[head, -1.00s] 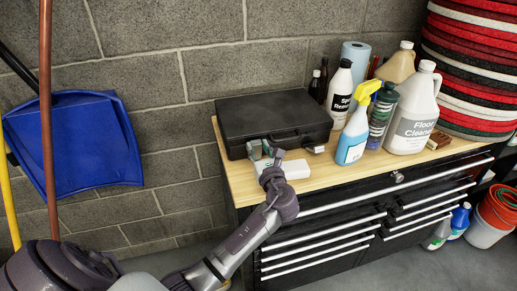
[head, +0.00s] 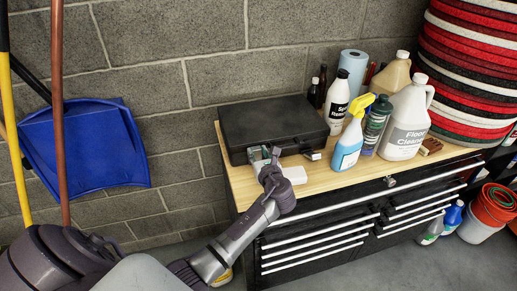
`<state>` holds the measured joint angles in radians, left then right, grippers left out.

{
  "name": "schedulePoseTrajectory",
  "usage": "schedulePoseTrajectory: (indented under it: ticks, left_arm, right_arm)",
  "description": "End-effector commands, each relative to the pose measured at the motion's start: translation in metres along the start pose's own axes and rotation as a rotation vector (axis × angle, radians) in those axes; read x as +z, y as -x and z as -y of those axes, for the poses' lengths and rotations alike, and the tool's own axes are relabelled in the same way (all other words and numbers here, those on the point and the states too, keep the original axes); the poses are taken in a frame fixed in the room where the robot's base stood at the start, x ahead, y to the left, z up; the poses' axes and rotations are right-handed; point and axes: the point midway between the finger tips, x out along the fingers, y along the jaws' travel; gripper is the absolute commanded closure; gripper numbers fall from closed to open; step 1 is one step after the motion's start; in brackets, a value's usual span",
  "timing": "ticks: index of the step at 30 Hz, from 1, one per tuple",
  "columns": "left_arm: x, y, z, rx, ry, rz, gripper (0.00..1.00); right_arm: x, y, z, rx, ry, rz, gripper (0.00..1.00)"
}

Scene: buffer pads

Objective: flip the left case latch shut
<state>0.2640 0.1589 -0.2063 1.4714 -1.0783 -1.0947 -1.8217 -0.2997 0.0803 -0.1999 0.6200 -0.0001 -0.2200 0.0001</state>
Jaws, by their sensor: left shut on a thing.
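A closed black case (head: 272,122) lies flat on the wooden top of a tool cabinet, with its front facing me. Its right latch (head: 312,155) shows as a small pale piece on the front edge. My left gripper (head: 264,155) is at the left part of the case front, shut on what appears to be the left latch. The fingers largely hide that latch, so its exact angle cannot be told. My right gripper is not in view.
A white block (head: 295,174) lies just right of my left gripper. A spray bottle (head: 349,145), a floor cleaner jug (head: 405,125) and other bottles stand right of the case. A stack of floor pads (head: 470,70) rises at the right. A blue dustpan (head: 90,147) is at the left.

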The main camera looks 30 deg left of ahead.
Motion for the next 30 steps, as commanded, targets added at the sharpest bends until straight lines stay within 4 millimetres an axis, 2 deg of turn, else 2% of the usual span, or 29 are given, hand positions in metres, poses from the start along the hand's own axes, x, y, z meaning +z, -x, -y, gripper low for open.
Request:
schedulePoseTrajectory:
  ticks: [6, 7, 11, 12, 23, 26, 30]
  left_arm:
    - [0.0, 0.0, 0.0, 0.0, 0.002, 0.001, 1.0]
    - [0.0, 0.0, 0.0, 0.0, 0.002, 0.001, 0.63]
    - [0.0, 0.0, 0.0, 0.0, 0.002, 0.001, 0.42]
    - [0.0, 0.0, 0.0, 0.0, 0.002, 0.001, 0.4]
    - [-0.001, 0.006, 0.001, -0.001, 0.001, 0.001, 0.4]
    - [-0.001, 0.02, 0.001, -0.002, 0.002, 0.0, 0.4]
    - [-0.001, 0.049, 0.001, -0.003, 0.003, -0.001, 0.4]
  right_arm:
    - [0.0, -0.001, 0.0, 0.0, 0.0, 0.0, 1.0]
    - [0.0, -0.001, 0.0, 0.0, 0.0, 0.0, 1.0]
    - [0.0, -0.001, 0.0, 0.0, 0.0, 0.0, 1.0]
    - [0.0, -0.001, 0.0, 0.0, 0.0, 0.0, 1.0]
    - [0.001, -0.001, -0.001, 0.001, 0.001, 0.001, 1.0]
    - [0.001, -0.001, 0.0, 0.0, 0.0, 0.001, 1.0]
    - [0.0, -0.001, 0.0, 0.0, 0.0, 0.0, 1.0]
